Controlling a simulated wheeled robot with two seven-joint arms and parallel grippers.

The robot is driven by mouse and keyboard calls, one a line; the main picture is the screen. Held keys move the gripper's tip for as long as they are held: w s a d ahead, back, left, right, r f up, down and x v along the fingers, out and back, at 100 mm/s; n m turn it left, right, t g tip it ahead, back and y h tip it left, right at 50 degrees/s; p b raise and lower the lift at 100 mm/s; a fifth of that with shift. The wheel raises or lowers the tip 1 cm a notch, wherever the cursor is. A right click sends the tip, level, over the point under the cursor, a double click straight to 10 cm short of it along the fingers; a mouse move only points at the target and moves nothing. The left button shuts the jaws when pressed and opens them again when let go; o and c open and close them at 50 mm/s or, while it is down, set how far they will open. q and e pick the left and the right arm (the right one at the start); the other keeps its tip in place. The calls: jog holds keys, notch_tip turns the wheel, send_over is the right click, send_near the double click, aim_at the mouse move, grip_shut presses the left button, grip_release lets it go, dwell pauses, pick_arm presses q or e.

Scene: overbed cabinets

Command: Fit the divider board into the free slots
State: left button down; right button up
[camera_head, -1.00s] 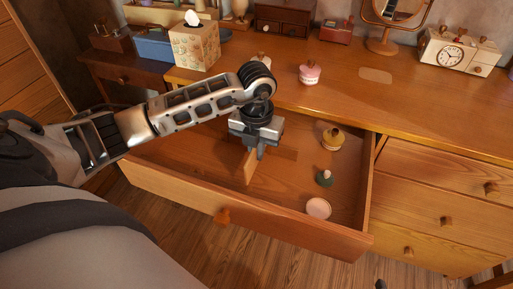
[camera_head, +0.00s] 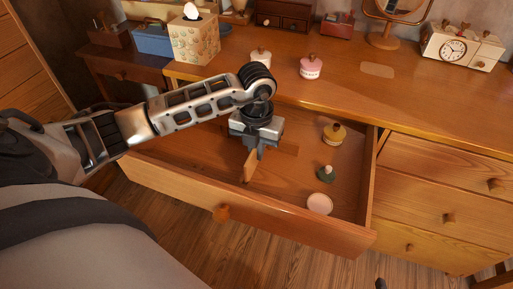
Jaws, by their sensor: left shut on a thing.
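My left gripper (camera_head: 254,148) points down inside the open drawer (camera_head: 190,197). It is shut on the divider board (camera_head: 250,166), a thin wooden piece seen nearly edge-on below the fingers. The board stands upright in the middle of the drawer, between its front and back. The gripper hides the board's upper part. I cannot tell whether the board touches the drawer floor, and I cannot make out the slots. My right gripper is not in view.
To the right in the drawer are a yellow jar (camera_head: 334,134), a small green item (camera_head: 327,174) and a pale round item (camera_head: 319,204). A pink jar (camera_head: 311,67) and a tissue box (camera_head: 195,40) stand on the dresser top (camera_head: 420,100).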

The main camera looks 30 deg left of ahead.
pick_arm(q)
jog(key=shift+f+b, duration=0.95)
jog(key=shift+f, duration=0.35)
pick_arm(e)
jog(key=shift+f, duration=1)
pick_arm(q)
jog(key=c, duration=1.5)
grip_release()
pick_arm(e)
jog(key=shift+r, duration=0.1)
pick_arm(q)
jog(key=shift+r, duration=0.3)
notch_tip(320, 180, up, 16)
jog(key=p, duration=0.1)
jog(key=shift+f+p, duration=0.25)
jog(key=shift+p, duration=0.05)
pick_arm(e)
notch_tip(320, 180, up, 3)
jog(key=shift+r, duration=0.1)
